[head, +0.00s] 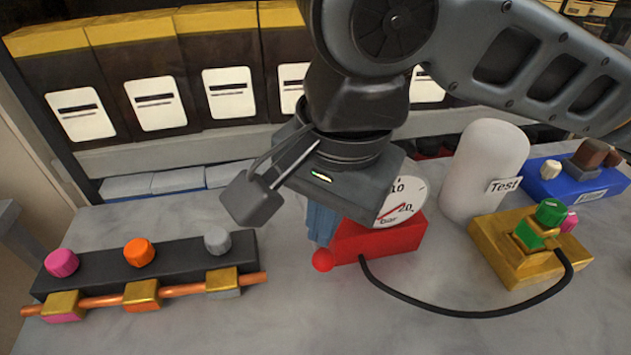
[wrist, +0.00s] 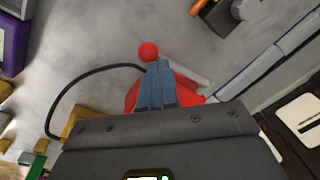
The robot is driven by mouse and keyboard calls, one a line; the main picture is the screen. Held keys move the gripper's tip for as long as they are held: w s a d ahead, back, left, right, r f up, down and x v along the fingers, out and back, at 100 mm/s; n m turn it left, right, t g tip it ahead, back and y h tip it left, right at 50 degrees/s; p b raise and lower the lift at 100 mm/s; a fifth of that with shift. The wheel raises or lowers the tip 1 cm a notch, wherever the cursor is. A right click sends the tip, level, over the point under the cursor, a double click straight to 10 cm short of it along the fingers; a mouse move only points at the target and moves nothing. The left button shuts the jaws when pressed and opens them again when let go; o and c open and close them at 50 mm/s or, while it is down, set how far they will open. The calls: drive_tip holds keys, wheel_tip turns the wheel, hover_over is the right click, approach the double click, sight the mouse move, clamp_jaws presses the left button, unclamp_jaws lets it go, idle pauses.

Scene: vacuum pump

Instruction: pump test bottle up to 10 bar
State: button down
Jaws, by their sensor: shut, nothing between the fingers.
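The red pump (head: 375,240) stands on the grey worktop under my gripper. Its round white gauge (head: 402,198) shows 10, 20 and "bar"; my arm partly covers the dial, and I cannot read the exact value. A red ball knob (head: 322,260) sits at the pump's front left; it also shows in the wrist view (wrist: 148,52). My gripper (head: 320,235) is shut and empty, its blue fingers pointing down beside the pump. In the wrist view, the fingertips (wrist: 153,66) appear just short of the knob; contact is unclear. The white test bottle (head: 488,160) stands upright at the right, labelled "Test".
A black hose (head: 440,312) runs from the pump to a gold block (head: 515,262) with a green knob (head: 550,211). A blue box (head: 575,185) stands behind. A valve rail with copper pipe (head: 195,292) lies left. Binders (head: 130,60) line the back. The front worktop is clear.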

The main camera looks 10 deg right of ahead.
drive_tip(key=shift+s+f+b, duration=0.3)
drive_tip(key=shift+s+f, duration=0.5)
drive_tip(key=shift+f, duration=0.1)
idle(1.4)
idle(0.5)
drive_tip(key=w+r+p, duration=0.6)
drive_tip(key=r+p, duration=0.2)
drive_tip(key=shift+w+p, duration=0.35)
drive_tip(key=shift+w, duration=0.05)
idle(0.8)
drive_tip(key=w+r+p, duration=0.3)
drive_tip(key=p, duration=0.1)
drive_tip(key=shift+w+r, duration=0.1)
drive_tip(key=shift+r, duration=0.3)
idle(0.3)
idle(0.8)
